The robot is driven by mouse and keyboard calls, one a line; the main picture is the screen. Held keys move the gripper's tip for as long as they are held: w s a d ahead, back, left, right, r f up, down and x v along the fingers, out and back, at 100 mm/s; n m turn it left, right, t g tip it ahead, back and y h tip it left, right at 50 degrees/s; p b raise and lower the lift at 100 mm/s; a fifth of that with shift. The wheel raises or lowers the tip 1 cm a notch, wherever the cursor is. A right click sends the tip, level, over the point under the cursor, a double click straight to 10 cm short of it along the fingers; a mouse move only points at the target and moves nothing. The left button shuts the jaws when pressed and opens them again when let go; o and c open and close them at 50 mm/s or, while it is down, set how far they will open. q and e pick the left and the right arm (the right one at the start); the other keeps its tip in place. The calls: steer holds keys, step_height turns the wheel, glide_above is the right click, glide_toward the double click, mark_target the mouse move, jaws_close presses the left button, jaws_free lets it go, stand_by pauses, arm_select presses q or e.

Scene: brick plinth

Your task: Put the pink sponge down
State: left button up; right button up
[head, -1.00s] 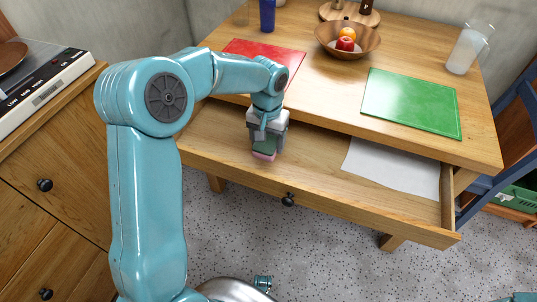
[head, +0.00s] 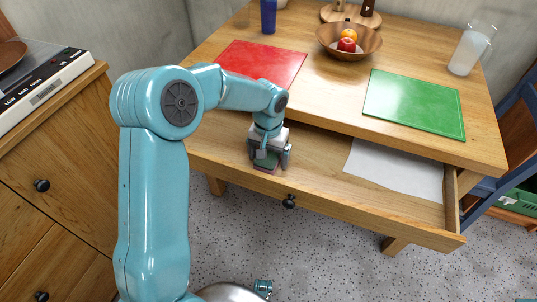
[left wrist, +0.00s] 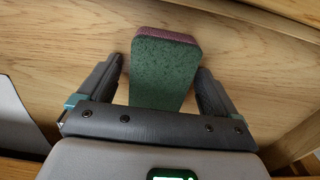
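The pink sponge (head: 265,168) has a green face and is inside the open drawer (head: 325,165), at its left part. It also shows in the left wrist view (left wrist: 163,68), green face toward the camera and a pink edge at the far end. My left gripper (head: 269,160) is around the sponge from above. Its fingers stand apart, with a gap on each side of the sponge in the left wrist view. The sponge seems to rest on the drawer floor; its underside is hidden. My right gripper is not in view.
A white sheet (head: 395,168) lies in the drawer's right part. On the tabletop are a red board (head: 262,62), a green board (head: 413,103), a wooden bowl (head: 350,53) with fruit, and a jug (head: 470,50). The drawer front (head: 340,202) and tabletop edge border the gripper.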

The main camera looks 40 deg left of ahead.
arm_select(q)
steer(key=shift+r, duration=0.25)
step_height(320, 180, up, 12)
steer(key=p, duration=0.3)
steer(key=shift+s+f, duration=0.1)
steer(key=shift+s, duration=0.05)
stand_by(0.4)
